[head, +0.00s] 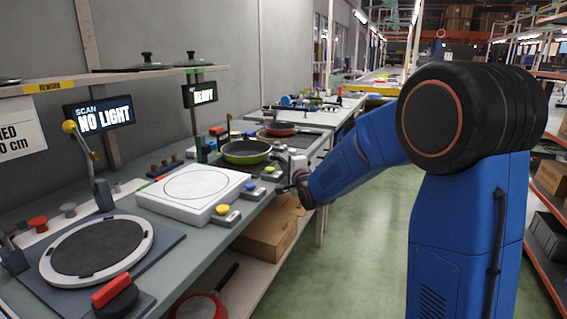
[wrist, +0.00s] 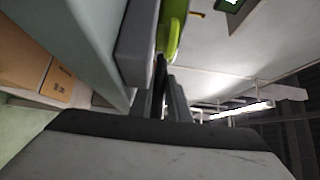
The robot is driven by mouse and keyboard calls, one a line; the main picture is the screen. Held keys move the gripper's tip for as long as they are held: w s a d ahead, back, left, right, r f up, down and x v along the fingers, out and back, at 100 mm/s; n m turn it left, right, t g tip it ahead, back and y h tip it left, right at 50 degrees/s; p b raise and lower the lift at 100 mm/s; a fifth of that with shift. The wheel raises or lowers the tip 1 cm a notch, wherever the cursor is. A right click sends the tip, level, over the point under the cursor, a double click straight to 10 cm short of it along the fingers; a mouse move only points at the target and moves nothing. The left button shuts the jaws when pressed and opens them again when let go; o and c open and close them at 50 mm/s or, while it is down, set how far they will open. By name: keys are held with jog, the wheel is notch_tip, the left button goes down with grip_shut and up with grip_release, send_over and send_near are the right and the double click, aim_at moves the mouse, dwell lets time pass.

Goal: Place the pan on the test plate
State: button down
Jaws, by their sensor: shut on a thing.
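Which surface is the test plate is not labelled.
A round dark turntable (head: 98,247) stands empty at the front left, by a screen reading NO LIGHT (head: 104,115). Buttons (head: 222,209) line the bench front. A red pan (head: 281,129) sits farther back. Cardboard boxes (head: 268,232) are below.

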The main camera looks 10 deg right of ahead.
jog(key=c, duration=2)
grip_release()
jog(key=shift+f, duration=0.1)
jog(key=shift+s, duration=0.2)
jog(key=s, duration=0.3)
jog(key=s+d, duration=0.1)
jog(key=s, duration=0.3)
jog(key=s+d, duration=0.1)
jog(key=s, duration=0.3)
jog(key=shift+s, duration=0.25)
jog(key=s+d+f+n+g+h, duration=0.1)
jog(key=s+d+f+n+g, duration=0.1)
jog(key=s, duration=1.2)
jog(key=s+d+f+n+g+h, duration=0.1)
jog(key=s+f+n+g, duration=0.3)
jog(key=s, duration=1)
jog(key=s+d+f+n+g+h, duration=0.1)
jog(key=s+d+f+n+g, duration=0.2)
jog(key=s+n+g, duration=0.4)
jog(key=shift+s+d+f+n, duration=0.1)
jog(key=shift+s+n, duration=0.4)
jog(key=shift+s, duration=0.65)
jog(key=shift+s+d+r+n, duration=0.15)
jog(key=shift+s+n, duration=0.35)
jog(key=shift+s, duration=0.7)
jog(key=shift+s+d+f+n, duration=0.15)
jog(key=shift+s+n, duration=0.35)
jog(key=shift+s, duration=0.65)
